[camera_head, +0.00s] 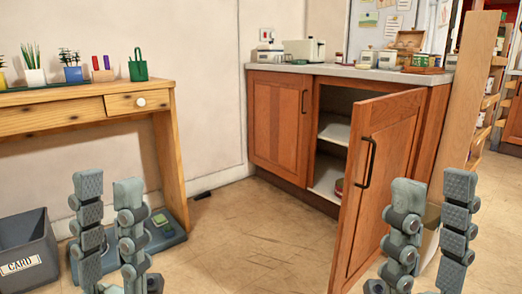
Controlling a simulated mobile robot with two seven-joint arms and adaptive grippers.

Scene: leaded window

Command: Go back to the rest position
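My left gripper (108,190) stands upright at the lower left, its two grey fingers apart with nothing between them. My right gripper (434,192) stands upright at the lower right, its fingers also apart and empty. The open cabinet door (378,180) is just behind and to the left of my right gripper; I cannot tell whether they touch. My arms below the grippers are mostly out of the picture.
A wooden table (60,120) with small plants and a green bag (138,66) stands at the left. A grey bin (30,250) marked CARD is at the lower left. The wooden cabinet (278,118) is at the back, one door swung open. The floor (245,235) between is clear.

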